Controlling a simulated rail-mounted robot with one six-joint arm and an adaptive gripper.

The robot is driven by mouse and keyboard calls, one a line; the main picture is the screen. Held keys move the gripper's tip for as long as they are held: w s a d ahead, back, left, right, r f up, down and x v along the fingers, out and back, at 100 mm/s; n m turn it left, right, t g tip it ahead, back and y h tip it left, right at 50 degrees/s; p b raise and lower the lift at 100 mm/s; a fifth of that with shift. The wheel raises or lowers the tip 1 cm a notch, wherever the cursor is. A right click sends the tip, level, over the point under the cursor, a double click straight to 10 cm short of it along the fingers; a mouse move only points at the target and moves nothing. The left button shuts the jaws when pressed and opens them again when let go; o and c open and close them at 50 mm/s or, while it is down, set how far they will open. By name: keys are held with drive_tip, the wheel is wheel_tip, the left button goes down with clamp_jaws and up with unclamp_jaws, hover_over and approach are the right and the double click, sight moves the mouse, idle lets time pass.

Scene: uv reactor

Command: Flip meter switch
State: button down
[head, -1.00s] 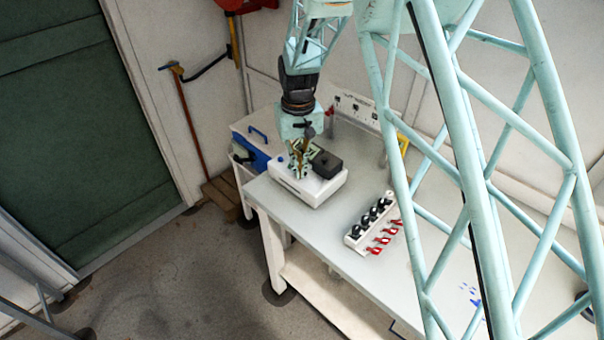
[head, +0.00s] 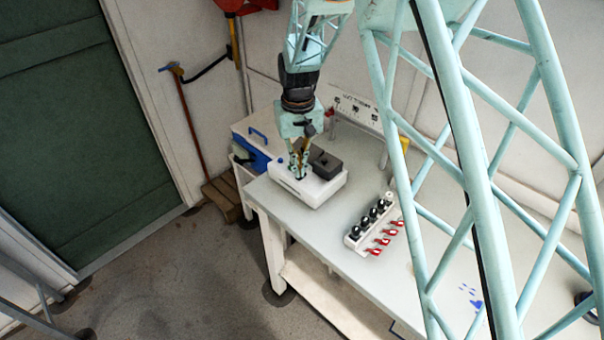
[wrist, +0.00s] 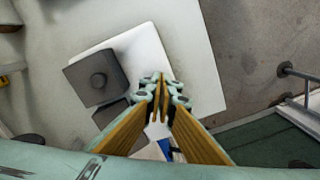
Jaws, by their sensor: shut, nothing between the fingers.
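The meter appears to be the white box (head: 322,190) with a dark grey block (head: 326,163) on top, near the table's left end. In the wrist view the white box (wrist: 189,70) lies under the fingers, with the dark block (wrist: 95,78) to their left. My gripper (head: 300,177) points down over the left part of the white box, its fingers shut and empty. The fingertips (wrist: 160,80) meet in the wrist view and seem at or just above the box top; contact cannot be told. No switch is clearly visible; the fingers may hide it.
A strip with black knobs and red levers (head: 374,224) lies right of the box on the white table (head: 320,245). A blue-and-white case (head: 250,148) stands behind at left. A panel (head: 357,108) stands at the back. The table front is clear.

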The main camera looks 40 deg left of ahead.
drive_tip(key=shift+r+p, duration=0.95)
drive_tip(key=shift+r, duration=1.85)
